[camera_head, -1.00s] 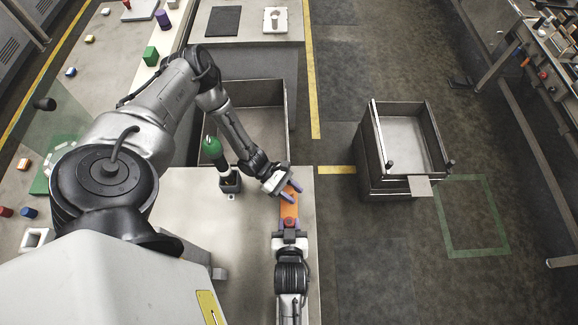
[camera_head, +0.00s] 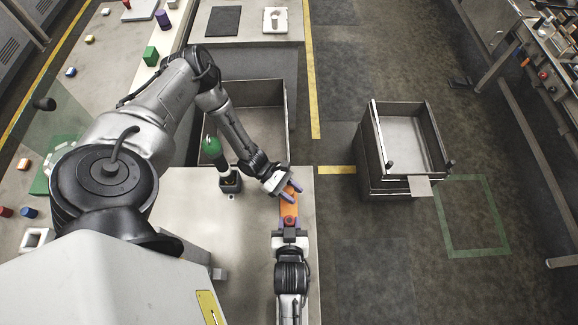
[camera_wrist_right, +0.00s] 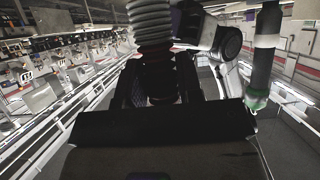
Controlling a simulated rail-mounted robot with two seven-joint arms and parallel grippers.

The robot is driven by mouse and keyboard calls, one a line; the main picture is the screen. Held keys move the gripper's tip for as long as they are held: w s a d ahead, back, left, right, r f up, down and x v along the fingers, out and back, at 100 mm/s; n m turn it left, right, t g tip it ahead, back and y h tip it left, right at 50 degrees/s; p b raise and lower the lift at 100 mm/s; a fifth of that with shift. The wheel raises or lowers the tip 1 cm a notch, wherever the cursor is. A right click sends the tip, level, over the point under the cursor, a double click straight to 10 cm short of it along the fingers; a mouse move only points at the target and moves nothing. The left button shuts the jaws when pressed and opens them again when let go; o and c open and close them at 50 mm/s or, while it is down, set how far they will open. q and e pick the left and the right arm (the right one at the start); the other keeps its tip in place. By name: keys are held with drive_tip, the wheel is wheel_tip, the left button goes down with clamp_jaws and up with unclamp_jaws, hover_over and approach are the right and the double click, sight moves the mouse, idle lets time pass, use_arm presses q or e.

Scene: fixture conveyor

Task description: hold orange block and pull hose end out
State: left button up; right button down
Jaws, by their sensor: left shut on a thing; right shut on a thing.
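The orange block (camera_head: 290,209) lies near the right edge of the pale table. A small red piece, seemingly the hose end (camera_head: 289,221), sits at the block's near end. My right gripper (camera_head: 290,228) comes from below in the head view and is shut on that piece, its fingers partly hiding it. Whether the piece is still seated in the block is too small to tell. The right wrist view shows a ribbed grey tube (camera_wrist_right: 152,30) above a dark body; the block is not clear there.
A green-handled tool (camera_head: 214,150) stands in a dark holder (camera_head: 230,183) on the table (camera_head: 190,205), left of the block. An open metal bin (camera_head: 258,92) lies beyond. A metal cart (camera_head: 405,145) stands on the floor at right. The table's right edge is close to the block.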

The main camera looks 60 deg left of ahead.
sight(289, 223)
drive_tip(key=shift+r, duration=2.35)
use_arm(q)
drive_tip(key=o, duration=1.1)
drive_tip(key=shift+v, duration=3.8)
drive_tip(key=shift+d, duration=0.1)
use_arm(e)
drive_tip(key=shift+r, duration=0.1)
